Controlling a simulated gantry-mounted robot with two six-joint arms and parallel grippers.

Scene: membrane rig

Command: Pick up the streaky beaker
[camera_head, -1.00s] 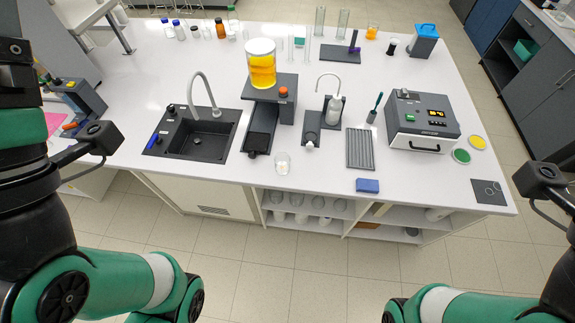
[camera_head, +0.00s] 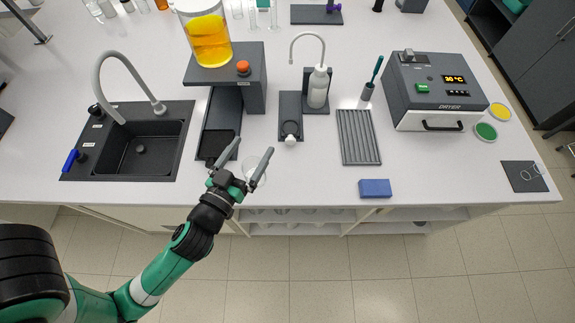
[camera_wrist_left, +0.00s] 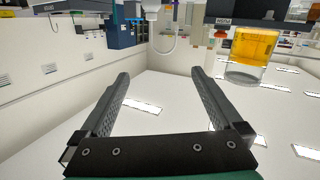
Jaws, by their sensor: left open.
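A small clear glass beaker (camera_head: 256,171) stands at the front edge of the white counter in the head view. It is partly hidden behind my left gripper, and streaks on it are too small to make out. My left gripper (camera_head: 253,147) is open and empty, its fingers spread and pointing toward the back of the counter. In the picture it overlaps the beaker; I cannot tell whether they touch. In the left wrist view the open jaws (camera_wrist_left: 160,73) have nothing between them, and I cannot make out the beaker there. My right gripper is out of view.
A black sink (camera_head: 140,149) lies left. A raised stand (camera_head: 255,75) carries a jar of yellow liquid (camera_head: 208,40). A wash bottle (camera_head: 318,87), a ribbed rack (camera_head: 358,137), a blue sponge (camera_head: 375,188) and a dryer (camera_head: 435,90) stand to the right. The counter's front edge is close.

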